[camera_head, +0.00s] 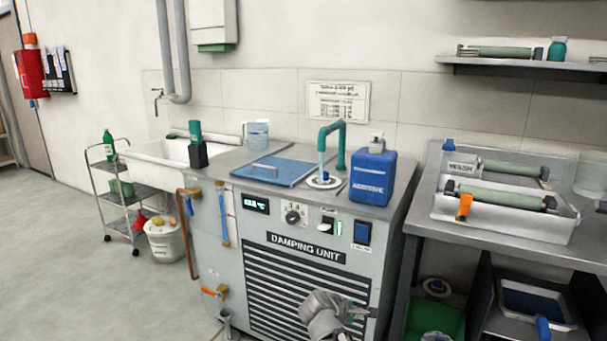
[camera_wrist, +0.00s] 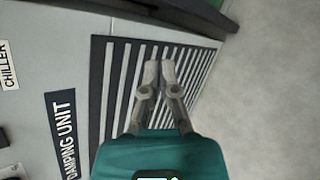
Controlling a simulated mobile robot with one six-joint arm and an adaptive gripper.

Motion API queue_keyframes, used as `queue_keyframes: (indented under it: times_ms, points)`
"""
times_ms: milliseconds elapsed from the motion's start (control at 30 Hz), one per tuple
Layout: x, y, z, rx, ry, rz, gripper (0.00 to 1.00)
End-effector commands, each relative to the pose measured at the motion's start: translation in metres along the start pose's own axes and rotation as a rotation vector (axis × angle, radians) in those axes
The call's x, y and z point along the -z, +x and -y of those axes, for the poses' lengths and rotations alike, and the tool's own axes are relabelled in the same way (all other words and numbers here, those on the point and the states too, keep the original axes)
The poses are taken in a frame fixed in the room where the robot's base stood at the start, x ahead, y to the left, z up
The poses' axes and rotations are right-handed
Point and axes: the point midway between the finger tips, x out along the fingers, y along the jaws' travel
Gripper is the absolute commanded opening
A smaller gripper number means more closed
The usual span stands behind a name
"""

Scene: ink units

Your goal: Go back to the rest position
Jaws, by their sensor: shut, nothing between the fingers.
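My gripper (camera_wrist: 160,68) is shut and empty in the wrist view, its two grey fingertips together in front of the black slatted grille (camera_wrist: 118,75). In the head view my arm's grey end (camera_head: 325,316) shows at the bottom centre, before the lower front of the damping unit (camera_head: 232,235). The fingertips cannot be made out clearly there. I see no object held, and I cannot tell the exact gap to the grille.
A blue additive can (camera_head: 373,178), a blue mat (camera_head: 276,172) and a green hooked pipe (camera_head: 341,150) are on the unit's top. A steel table (camera_head: 420,215) with a roller tray (camera_head: 500,224) stands right. A bucket (camera_head: 165,242) and a trolley (camera_head: 121,197) stand left. Floor at left is clear.

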Motion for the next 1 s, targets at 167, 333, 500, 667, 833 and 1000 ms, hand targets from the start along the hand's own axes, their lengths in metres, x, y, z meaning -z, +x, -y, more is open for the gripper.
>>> queue_keyframes:
  times_ms: [167,333,500,667,833,1000]
  points:
    - [-0.018,0.018,0.043,0.239,0.327,-0.037,0.0]
    - [-0.027,0.022,0.08,0.475,0.628,-0.041,0.0]
    - [-0.031,0.019,0.105,0.672,0.859,-0.021,0.0]
    - [-0.033,0.013,0.118,0.803,0.999,0.002,0.0]
    - [-0.035,0.007,0.129,0.914,1.111,0.028,0.0]
    - [-0.038,-0.003,0.13,0.996,1.187,0.05,0.0]
